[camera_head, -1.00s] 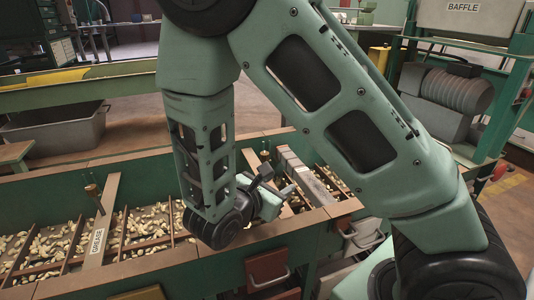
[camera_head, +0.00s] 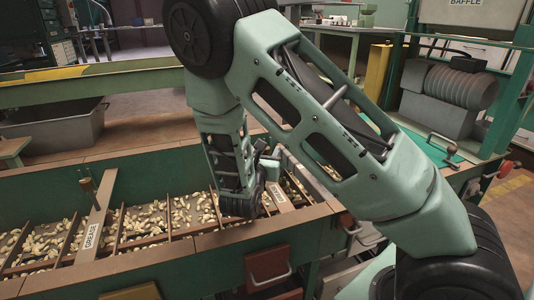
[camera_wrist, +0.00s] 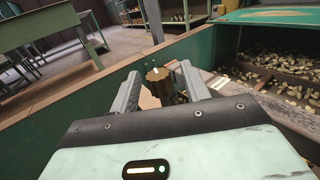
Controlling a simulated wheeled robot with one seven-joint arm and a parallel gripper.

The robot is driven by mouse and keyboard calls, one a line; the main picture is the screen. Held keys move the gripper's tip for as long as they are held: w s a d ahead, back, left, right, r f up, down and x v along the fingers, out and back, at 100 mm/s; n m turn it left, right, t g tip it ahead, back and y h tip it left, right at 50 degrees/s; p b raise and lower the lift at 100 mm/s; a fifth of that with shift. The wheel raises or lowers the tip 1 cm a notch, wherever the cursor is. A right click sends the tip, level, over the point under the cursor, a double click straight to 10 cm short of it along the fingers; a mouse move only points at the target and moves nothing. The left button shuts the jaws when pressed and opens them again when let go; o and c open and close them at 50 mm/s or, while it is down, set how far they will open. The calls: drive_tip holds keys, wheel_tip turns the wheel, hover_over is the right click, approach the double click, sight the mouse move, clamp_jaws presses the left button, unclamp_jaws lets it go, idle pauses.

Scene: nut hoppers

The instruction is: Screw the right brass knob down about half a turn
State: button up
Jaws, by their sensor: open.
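The right brass knob (camera_wrist: 158,86) shows in the wrist view as a dark, brass-coloured faceted piece with a pale mark on top. My gripper (camera_wrist: 158,74) is open, with one finger on each side of the knob. I cannot tell whether either finger touches it. In the head view my gripper (camera_head: 268,165) is over the right part of the trough, and my arm hides the right knob. The left brass knob (camera_head: 88,184) stands on the bar labelled GREASE (camera_head: 100,215), away from my gripper.
The long green trough (camera_head: 150,265) holds several nut-filled compartments split by dividers. The trough's back wall (camera_wrist: 75,95) runs close by my left finger. A machine (camera_head: 445,105) stands at the right.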

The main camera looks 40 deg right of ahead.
drive_tip(key=shift+x, duration=1.25)
drive_tip(key=c, duration=1)
drive_tip(key=shift+r+m+g+h, duration=0.15)
drive_tip(key=shift+m+g+h, duration=0.15)
drive_tip(key=shift+g, duration=0.1)
